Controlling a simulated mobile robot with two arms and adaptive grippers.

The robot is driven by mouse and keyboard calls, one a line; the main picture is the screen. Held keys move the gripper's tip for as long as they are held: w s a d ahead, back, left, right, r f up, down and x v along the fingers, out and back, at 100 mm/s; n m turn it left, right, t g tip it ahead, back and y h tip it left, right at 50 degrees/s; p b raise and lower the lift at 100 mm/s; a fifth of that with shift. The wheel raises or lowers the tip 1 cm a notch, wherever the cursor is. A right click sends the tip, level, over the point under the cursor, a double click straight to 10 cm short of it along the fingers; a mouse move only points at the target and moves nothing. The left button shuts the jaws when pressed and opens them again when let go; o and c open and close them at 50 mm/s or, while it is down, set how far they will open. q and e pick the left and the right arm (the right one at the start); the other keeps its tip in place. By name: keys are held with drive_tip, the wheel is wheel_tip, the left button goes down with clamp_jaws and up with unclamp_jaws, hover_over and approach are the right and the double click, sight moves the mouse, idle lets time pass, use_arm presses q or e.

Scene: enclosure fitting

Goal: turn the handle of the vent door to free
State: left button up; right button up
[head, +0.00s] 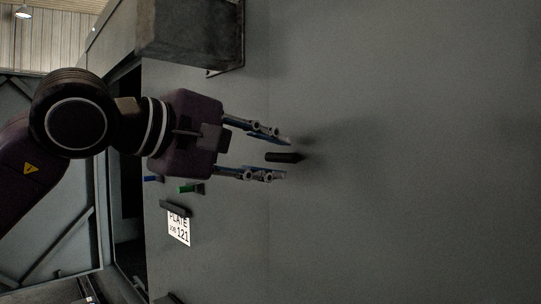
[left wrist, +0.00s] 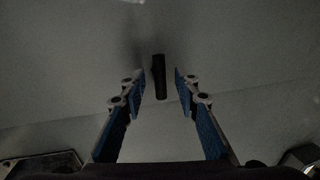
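The handle (head: 283,157) is a short dark bar standing out from a large grey panel (head: 400,160), which looks like the vent door. In the head view my left gripper (head: 279,158) reaches in from the left, with one finger above the handle and one below. In the left wrist view the handle (left wrist: 159,77) lies between the two open fingertips (left wrist: 160,76), with a gap on each side. No contact shows. The fingers have blue pads. My right gripper is not in view.
A grey box (head: 190,32) juts out at the top of the head view. A white label (head: 179,228) reading PLATE 121, a green peg (head: 188,188) and a blue peg (head: 151,178) are below my left gripper. The panel to the right is bare.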

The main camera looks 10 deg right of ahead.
use_arm(q)
drive_tip(key=v, duration=1.2)
